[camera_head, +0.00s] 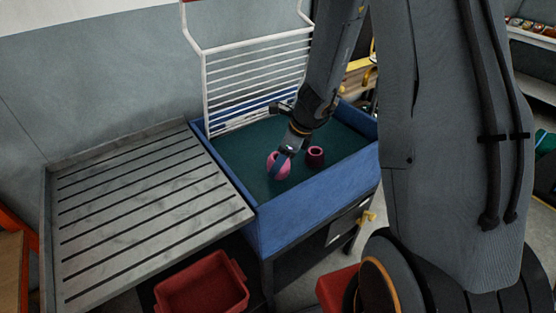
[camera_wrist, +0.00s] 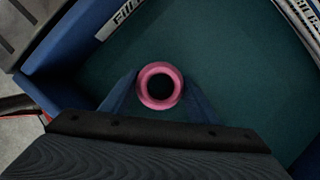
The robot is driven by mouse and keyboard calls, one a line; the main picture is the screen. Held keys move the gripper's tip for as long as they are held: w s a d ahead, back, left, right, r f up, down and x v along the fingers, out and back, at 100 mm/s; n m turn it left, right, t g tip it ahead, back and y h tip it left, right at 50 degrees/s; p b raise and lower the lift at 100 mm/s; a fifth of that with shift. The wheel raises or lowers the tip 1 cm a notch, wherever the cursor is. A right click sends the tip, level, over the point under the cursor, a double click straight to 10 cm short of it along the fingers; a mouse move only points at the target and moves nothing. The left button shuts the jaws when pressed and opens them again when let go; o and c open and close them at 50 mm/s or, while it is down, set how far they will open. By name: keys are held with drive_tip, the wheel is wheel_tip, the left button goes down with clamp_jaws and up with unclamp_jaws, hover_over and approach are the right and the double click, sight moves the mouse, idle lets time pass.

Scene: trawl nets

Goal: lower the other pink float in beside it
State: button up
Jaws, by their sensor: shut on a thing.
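A pink float (camera_head: 283,172) with a hole through its middle is between the fingers of my gripper (camera_head: 279,162), inside the blue tank (camera_head: 297,224) with a dark green floor. In the wrist view the float (camera_wrist: 145,84) shows as a pink ring with a blue finger on either side. Another float (camera_head: 316,163), darker pink and upright with its hole upward, stands just to the right, apart from the held one. It is not seen in the wrist view. I cannot tell whether the held float touches the floor.
A white wire rack (camera_head: 257,72) rises along the tank's back edge. A slatted grey table (camera_head: 140,200) adjoins the tank's left side. A red bin (camera_head: 203,290) sits low in front. The tank floor around the two floats is clear.

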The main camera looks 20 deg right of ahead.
drive_tip(key=shift+f+b, duration=2.2)
drive_tip(key=shift+f, duration=0.05)
drive_tip(key=o, duration=1.7)
